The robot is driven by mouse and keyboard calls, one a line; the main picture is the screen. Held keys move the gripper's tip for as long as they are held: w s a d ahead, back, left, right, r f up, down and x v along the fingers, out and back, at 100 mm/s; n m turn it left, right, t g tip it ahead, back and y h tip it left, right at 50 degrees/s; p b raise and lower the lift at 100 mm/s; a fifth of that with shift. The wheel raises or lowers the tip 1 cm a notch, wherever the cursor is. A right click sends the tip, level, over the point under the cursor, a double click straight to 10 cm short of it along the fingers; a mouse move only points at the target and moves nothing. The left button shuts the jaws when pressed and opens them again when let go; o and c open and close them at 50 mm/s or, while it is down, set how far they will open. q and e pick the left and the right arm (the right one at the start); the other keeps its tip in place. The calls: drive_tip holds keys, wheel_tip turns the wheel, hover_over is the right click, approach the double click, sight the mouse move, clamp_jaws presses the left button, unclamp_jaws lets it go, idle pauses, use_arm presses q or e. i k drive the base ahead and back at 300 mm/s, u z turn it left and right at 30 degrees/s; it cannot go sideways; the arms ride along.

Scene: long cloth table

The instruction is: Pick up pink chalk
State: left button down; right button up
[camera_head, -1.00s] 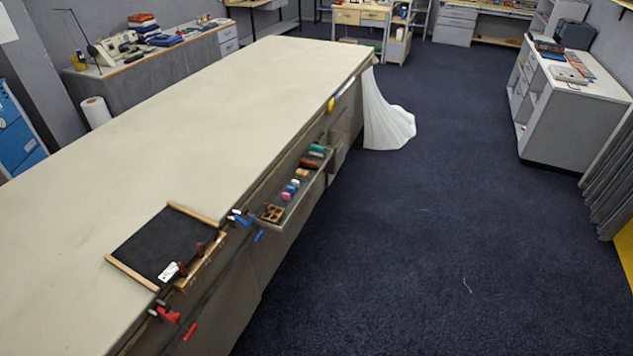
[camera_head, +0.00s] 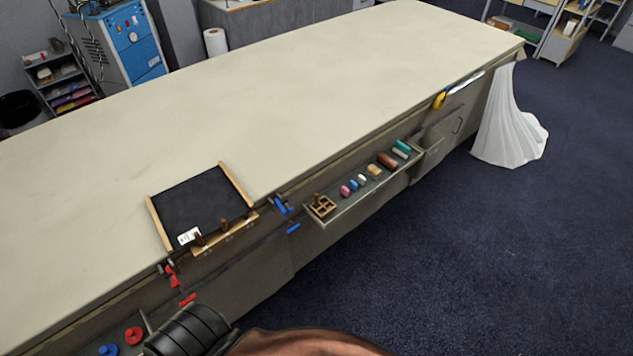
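A small pink piece (camera_head: 346,190), which looks like the pink chalk, lies in the long open tray (camera_head: 335,217) on the table's side. It sits near the tray's near end, between a wooden divided block (camera_head: 322,206) and a blue piece (camera_head: 354,184). A white piece (camera_head: 362,179) lies just beyond the blue one. Neither of my grippers can be made out.
Farther along the tray are tan, brown (camera_head: 387,160) and green (camera_head: 402,146) pieces. A black board (camera_head: 200,205) with wooden edges lies at the table edge, between red (camera_head: 173,276) and blue (camera_head: 281,204) clamps. A dark ribbed object (camera_head: 188,330) rises at the bottom. The tabletop (camera_head: 300,100) is mostly clear.

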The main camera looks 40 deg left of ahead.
sight(346, 192)
drive_tip(key=u, duration=1)
drive_tip(key=i, duration=0.85)
drive_tip(key=u, duration=0.85)
